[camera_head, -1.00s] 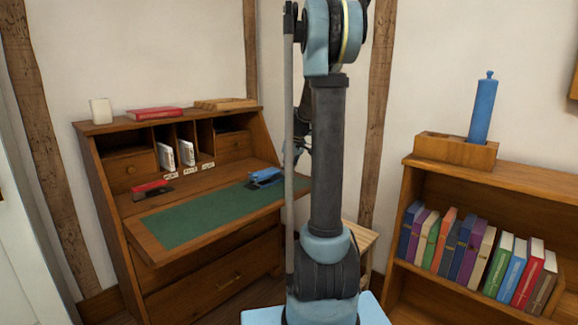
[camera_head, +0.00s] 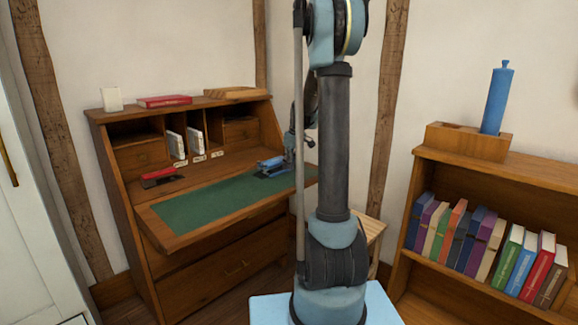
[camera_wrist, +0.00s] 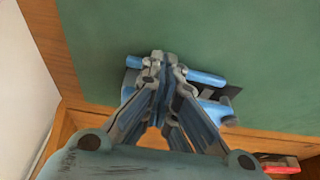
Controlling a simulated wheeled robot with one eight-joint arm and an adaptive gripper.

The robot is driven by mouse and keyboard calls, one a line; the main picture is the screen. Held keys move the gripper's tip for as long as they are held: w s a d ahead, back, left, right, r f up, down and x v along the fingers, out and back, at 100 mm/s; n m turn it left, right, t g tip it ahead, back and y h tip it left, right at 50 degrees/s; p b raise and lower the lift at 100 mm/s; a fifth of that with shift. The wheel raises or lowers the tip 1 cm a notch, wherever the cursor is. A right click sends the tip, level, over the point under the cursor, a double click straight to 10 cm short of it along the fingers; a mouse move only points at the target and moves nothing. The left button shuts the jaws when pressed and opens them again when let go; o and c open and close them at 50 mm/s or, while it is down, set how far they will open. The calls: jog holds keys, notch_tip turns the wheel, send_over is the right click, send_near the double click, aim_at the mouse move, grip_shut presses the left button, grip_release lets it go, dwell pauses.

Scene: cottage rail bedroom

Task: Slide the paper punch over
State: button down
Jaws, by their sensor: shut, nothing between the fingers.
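The blue paper punch (camera_head: 268,166) lies on the green writing mat (camera_head: 200,209) of the open desk, near the mat's back right part. In the wrist view the punch (camera_wrist: 206,78) shows behind and beside my fingers, with a dark base plate, and is partly hidden by them. My gripper (camera_wrist: 166,62) is shut and empty, with its fingertips low over the mat right at the punch. I cannot tell whether they touch it. In the head view my gripper (camera_head: 289,152) is at the punch's right end, partly hidden by my arm.
A red desk tool (camera_head: 160,176) sits on the left of the desk (camera_head: 150,222). White items stand in the pigeonholes behind. A bookshelf (camera_head: 500,170) with several books stands to the right. The mat's left and front are clear.

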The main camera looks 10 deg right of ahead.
jog(key=w+a, duration=0.4)
jog(key=w, duration=0.2)
jog(key=w+a, duration=0.5)
jog(key=w, duration=0.2)
jog(key=w+a, duration=0.4)
jog(key=w, duration=0.2)
jog(key=shift+w+a, duration=0.15)
